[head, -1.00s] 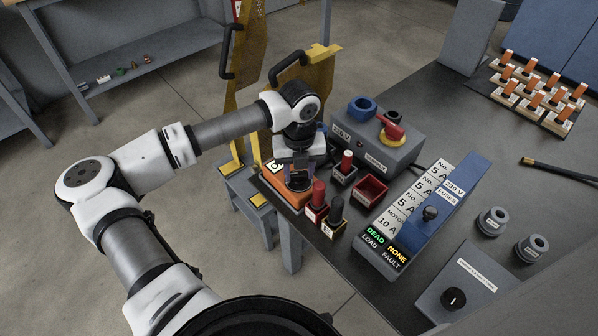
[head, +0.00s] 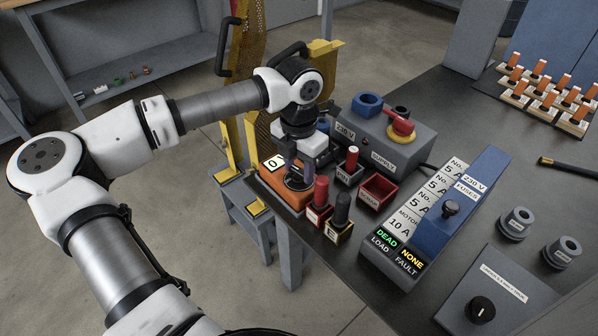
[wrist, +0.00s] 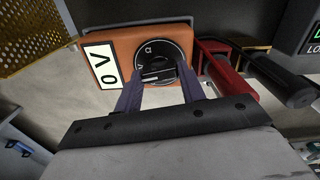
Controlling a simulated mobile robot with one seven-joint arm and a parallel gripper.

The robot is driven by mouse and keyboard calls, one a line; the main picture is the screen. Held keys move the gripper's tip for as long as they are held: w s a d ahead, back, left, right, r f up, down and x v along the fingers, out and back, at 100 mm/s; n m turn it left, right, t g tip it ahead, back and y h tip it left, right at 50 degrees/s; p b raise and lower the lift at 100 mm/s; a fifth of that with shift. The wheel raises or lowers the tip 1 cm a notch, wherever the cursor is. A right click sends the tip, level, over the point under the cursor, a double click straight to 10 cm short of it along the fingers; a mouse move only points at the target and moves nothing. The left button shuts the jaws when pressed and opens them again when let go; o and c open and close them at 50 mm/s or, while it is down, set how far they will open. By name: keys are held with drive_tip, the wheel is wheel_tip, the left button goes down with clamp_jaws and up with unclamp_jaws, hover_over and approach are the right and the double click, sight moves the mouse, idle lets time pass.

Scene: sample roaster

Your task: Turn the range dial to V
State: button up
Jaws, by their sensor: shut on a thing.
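The orange meter (head: 280,190) lies at the front left of the bench. Its white display shows 0 V in the wrist view (wrist: 108,70). Its round black range dial (wrist: 162,54) carries the marks V and Ω on the left side of its face. The dial's raised grip bar lies roughly crosswise, with a pale line whose left end is near the V. My gripper (wrist: 160,82) is shut on the dial's grip bar, one finger on each side. In the head view my gripper (head: 297,178) points down onto the meter and hides most of the dial.
Red (head: 320,193) and black (head: 342,209) probes stand in holders right beside the meter. A red tray (head: 377,191), the supply box (head: 385,145) and the fuse board (head: 435,225) are further right. A yellow perforated guard (head: 325,60) stands behind my arm.

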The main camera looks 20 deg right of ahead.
sight(299, 171)
drive_tip(key=shift+m+b, duration=0.3)
drive_tip(key=shift+m, duration=0.3)
drive_tip(key=o, duration=1)
drive_tip(key=shift+r, duration=0.15)
wheel_tip(299, 171, up, 14)
drive_tip(key=shift+f, duration=0.2)
